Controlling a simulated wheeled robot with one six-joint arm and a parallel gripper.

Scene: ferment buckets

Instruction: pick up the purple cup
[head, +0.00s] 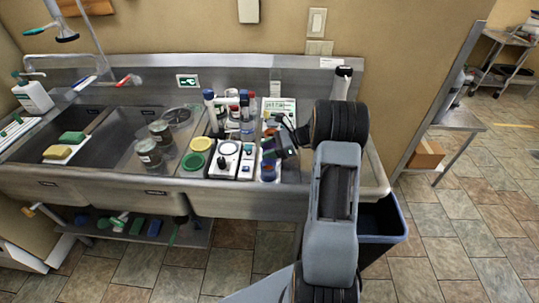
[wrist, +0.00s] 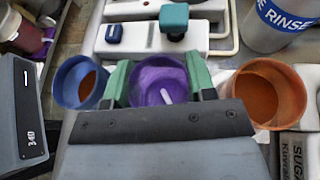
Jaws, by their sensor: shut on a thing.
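The purple cup (wrist: 160,83) is in the middle of the wrist view, seen from above into its open mouth. A small pale streak shows inside it. The green fingers of my gripper (wrist: 158,80) are shut on the cup, one on each side. A blue cup (wrist: 79,84) stands close to the left finger and an orange cup (wrist: 267,92) close to the right finger. In the head view my gripper (head: 283,142) is over the right part of the counter, and the arm partly hides that area. I cannot clearly make out the purple cup there.
A white device with a teal knob (wrist: 174,20) lies just beyond the cup. A bottle marked RINSE (wrist: 277,22) stands at the upper right, and a dark grey box (wrist: 22,115) at left. Jars (head: 149,153) and the sink basin (head: 90,137) are further left.

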